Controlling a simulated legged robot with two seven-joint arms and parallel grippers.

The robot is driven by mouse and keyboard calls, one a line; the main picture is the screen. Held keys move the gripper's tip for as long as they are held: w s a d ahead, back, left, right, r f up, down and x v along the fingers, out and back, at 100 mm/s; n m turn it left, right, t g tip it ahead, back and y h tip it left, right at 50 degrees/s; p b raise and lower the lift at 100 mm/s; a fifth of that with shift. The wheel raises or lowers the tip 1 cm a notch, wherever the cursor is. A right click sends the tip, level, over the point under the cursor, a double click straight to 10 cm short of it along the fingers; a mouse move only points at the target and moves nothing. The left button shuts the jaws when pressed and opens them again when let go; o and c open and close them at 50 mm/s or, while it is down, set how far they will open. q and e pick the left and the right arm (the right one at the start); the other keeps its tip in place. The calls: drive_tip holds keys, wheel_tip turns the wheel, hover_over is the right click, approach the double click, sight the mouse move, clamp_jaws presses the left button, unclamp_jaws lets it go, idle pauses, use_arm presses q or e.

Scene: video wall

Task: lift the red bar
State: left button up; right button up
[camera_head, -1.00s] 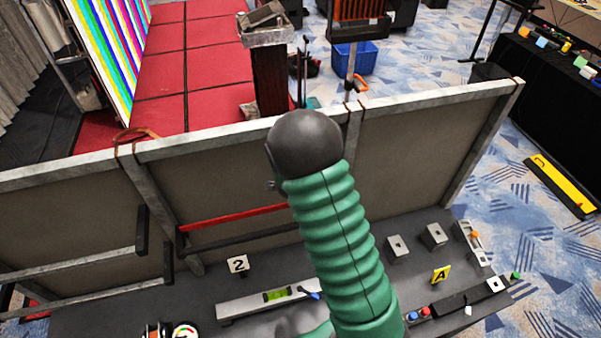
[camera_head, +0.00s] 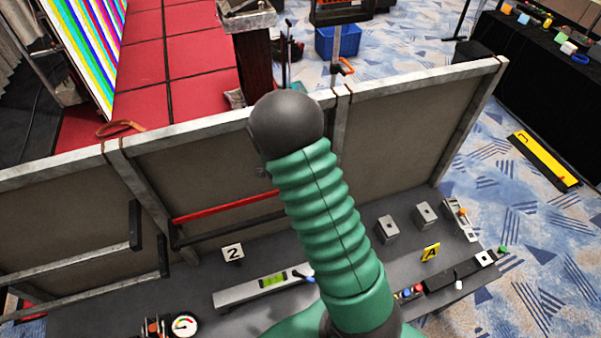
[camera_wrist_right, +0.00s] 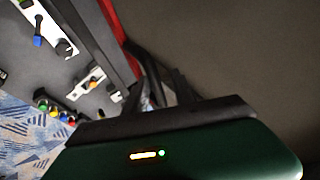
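The red bar (camera_head: 228,206) runs level along the back frame of the bench in the head view, just above a dark rail. Its right end is hidden behind my green-sleeved right arm. In the right wrist view the bar (camera_wrist_right: 113,21) comes down from the top edge towards my right gripper (camera_wrist_right: 167,84). The gripper's dark fingers look apart, close to the bar's visible end. I cannot tell whether the bar lies between them. The right gripper is hidden in the head view. My left gripper is not in view.
A grey panelled frame (camera_head: 404,135) stands behind the bar. Black brackets (camera_head: 135,225) jut out at left.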

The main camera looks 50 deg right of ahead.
drive_tip(key=shift+s, duration=0.1)
drive_tip(key=v, duration=1.6)
drive_tip(key=shift+r, duration=0.2)
